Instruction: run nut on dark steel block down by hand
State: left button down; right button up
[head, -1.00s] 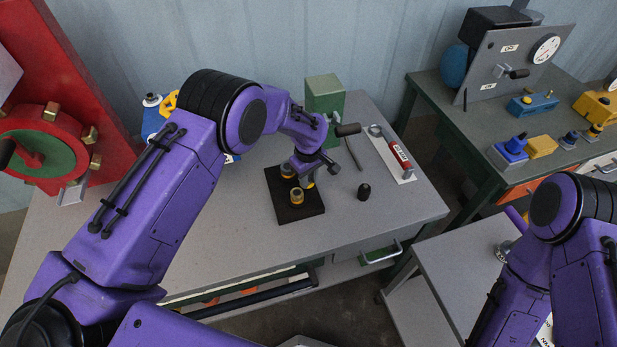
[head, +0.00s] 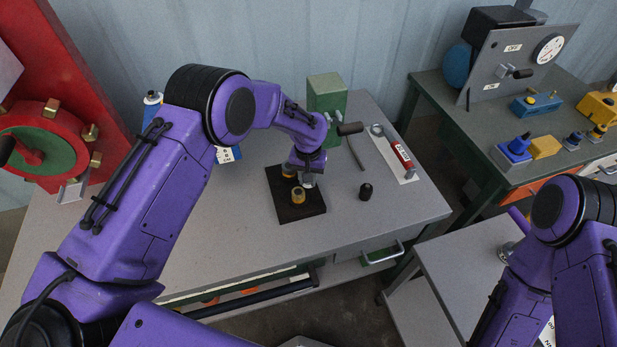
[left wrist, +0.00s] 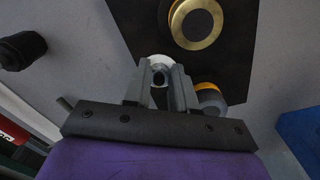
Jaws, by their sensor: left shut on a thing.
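A dark square block or plate (head: 314,208) lies on the grey bench, with short brass-ringed round pieces on it. One such piece (head: 298,195) stands near its front and another (head: 288,171) behind. My left gripper (head: 308,183) points down at the plate's right side. In the left wrist view its two grey fingers (left wrist: 160,84) are close together around a small dark part, which I take to be the nut. The fingers hide most of it. A pale round part shows behind them. A brass ring with a dark centre (left wrist: 197,22) is beyond on the plate. My right gripper is out of view.
A green block (head: 326,95) with a dark-tipped handle stands behind my left wrist. A small black knob (head: 366,190) and a red-handled tool (head: 401,155) on a white strip lie to the right. The front of the bench is clear.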

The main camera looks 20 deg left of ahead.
pick_arm(q)
jog(key=shift+w+r+m, duration=0.1)
jog(key=shift+m, duration=1)
jog(key=c, duration=0.9)
grip_release()
jog(key=shift+r+b, duration=1.05)
jog(key=shift+r, duration=4.2)
notch_tip(320, 180, up, 10)
jog(key=shift+r+b, duration=0.25)
jog(key=shift+b, duration=0.25)
